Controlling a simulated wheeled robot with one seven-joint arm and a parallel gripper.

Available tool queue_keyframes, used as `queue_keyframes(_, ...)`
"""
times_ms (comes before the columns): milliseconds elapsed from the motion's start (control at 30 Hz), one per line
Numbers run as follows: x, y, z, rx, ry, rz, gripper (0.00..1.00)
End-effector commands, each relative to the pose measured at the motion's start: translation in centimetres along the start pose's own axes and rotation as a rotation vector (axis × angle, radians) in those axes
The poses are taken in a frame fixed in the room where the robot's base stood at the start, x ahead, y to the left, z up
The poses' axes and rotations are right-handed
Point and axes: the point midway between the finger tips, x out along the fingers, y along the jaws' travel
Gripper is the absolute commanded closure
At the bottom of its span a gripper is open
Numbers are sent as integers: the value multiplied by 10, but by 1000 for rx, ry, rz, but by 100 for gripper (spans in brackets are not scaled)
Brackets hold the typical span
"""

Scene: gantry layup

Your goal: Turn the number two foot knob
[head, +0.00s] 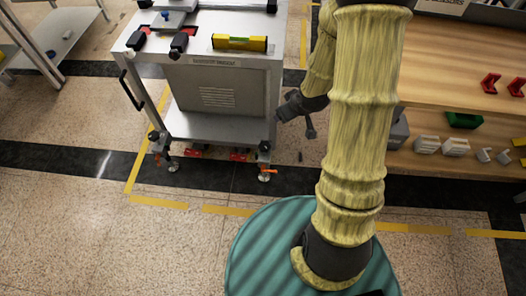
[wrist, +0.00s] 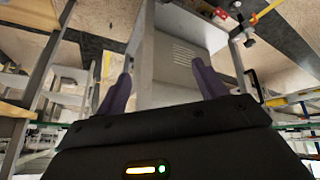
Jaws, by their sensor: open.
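A grey wheeled cart (head: 225,88) stands at the upper left of the head view, with levelling feet at its lower corners. The near right foot (head: 265,174) has an orange part beside it, and the near left foot (head: 172,164) is similar. No number is readable on any foot, so I cannot tell which is number two. My gripper (head: 297,120) is beside the cart's right side, above the floor, apart from the feet. In the wrist view my gripper (wrist: 161,70) is open and empty, its two fingers pointing toward the cart's panel (wrist: 180,60). A foot with a red part (wrist: 249,42) shows at upper right.
A yellow spirit level (head: 240,43) lies on the cart top. Wooden shelves (head: 455,65) with red, green and grey pieces stand at the right. Speckled floor (head: 70,215) with yellow tape and dark bands is clear in front of the cart.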

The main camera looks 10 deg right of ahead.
Motion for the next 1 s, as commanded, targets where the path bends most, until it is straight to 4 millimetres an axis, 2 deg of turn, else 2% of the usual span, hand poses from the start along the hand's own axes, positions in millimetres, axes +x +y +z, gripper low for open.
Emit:
queue_keyframes(33, 40, -2, 17, -17, 25, -14, 29)
queue_keyframes(200, 118, -5, 41, -75, 150, -55, 29)
queue_keyframes(400, 201, -15, 74, -106, 318, -100, 29)
queue_keyframes(700, 303, -37, 129, -68, 611, -128, 29)
queue_keyframes(900, 356, -49, 172, 15, 816, -100, 29)
queue_keyframes(1000, 374, -53, 192, 68, 913, -72, 29)
